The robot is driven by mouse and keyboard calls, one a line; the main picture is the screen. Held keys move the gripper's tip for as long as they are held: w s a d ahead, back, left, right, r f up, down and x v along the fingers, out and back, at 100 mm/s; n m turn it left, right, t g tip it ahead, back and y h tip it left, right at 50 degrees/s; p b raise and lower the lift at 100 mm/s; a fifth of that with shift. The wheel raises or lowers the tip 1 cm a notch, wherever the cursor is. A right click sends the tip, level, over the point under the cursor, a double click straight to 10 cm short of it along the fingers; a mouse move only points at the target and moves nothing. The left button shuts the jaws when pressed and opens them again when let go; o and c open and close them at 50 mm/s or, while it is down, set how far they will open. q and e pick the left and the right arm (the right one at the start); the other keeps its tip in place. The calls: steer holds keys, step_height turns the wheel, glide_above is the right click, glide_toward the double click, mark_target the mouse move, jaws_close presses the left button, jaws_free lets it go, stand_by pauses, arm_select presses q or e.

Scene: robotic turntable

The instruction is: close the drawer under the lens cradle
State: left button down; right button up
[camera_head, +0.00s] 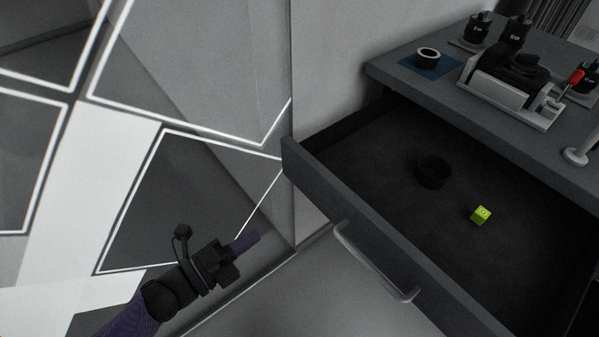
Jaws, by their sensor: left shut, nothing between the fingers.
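The dark grey drawer (340,208) under the bench top is pulled well open. My left gripper (247,241) is shut and empty, low and to the left of the drawer front. It is apart from the handle, with a clear gap. My right gripper is not in view.
Inside the drawer are a black round cup (432,173) and a yellow-green cube (481,215). Floor in front of the drawer is clear.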

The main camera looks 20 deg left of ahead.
arm_select(q)
steer(key=b, duration=0.3)
glide_toward(319, 194)
steer(key=x, duration=0.6)
steer(key=shift+w+d+f, duration=0.1)
steer(key=shift+w+d, duration=0.05)
steer(key=shift+w, duration=0.2)
steer(key=shift+w+d, duration=0.2)
steer(key=shift+w, duration=0.1)
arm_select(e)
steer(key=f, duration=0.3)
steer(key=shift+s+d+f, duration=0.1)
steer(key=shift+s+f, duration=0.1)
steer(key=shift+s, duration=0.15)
arm_select(q)
steer(key=shift+w+d, duration=0.1)
